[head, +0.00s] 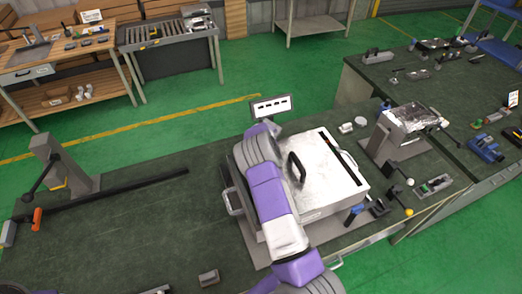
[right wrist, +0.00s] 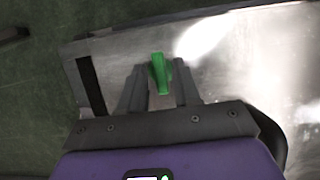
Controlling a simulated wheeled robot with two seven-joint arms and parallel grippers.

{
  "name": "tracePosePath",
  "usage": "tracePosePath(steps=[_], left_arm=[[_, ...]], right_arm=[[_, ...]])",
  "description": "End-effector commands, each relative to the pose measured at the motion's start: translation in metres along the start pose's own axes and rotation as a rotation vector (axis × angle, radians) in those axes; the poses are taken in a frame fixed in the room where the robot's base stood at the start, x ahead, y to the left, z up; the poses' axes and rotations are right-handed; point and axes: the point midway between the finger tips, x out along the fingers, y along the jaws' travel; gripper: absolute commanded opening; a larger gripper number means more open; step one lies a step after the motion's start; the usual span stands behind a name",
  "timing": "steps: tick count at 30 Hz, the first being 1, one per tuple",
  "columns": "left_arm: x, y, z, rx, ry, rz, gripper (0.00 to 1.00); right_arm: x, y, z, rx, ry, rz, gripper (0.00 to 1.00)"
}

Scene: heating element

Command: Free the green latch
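The green latch (right wrist: 160,74) shows in the right wrist view, standing on the edge of a bright metal surface. My right gripper (right wrist: 161,82) has its two grey fingers on either side of the latch, apart, with narrow gaps that look free. I cannot tell whether either finger touches it. In the head view the metal box (head: 325,180) with a black handle (head: 296,167) stands on the dark green bench. My purple and white right arm lies across its left side and hides the right gripper and the latch there. My left gripper is not in view.
A small white sign (head: 270,106) rises behind the box. A metal fixture (head: 405,125) and small tools (head: 435,186) are at the right. The bench left of the box is mostly clear.

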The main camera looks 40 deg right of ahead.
Motion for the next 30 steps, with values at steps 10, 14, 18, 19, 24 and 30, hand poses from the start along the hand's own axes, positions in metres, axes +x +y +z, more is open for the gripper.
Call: tracePosePath(steps=[10, 14, 18, 19, 24, 30], left_arm=[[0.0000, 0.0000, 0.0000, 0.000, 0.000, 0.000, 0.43], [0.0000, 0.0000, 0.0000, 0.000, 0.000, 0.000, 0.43], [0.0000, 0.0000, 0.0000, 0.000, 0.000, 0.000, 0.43], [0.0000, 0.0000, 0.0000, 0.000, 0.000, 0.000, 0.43], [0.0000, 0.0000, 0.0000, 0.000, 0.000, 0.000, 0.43], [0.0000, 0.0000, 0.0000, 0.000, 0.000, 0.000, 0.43]], right_arm=[[-0.0003, 0.0000, 0.0000, 0.000, 0.000, 0.000, 0.00], [-0.0003, 0.0002, 0.0000, 0.007, 0.000, -0.003, 0.00], [0.0000, 0.0008, -0.0003, 0.038, 0.001, -0.016, 0.00], [0.0000, 0.0009, -0.0003, 0.049, 0.001, -0.021, 0.00], [0.0001, 0.0022, -0.0002, 0.138, 0.002, -0.060, 0.00], [0.0003, 0.0031, 0.0002, 0.295, 0.001, -0.129, 0.00]])
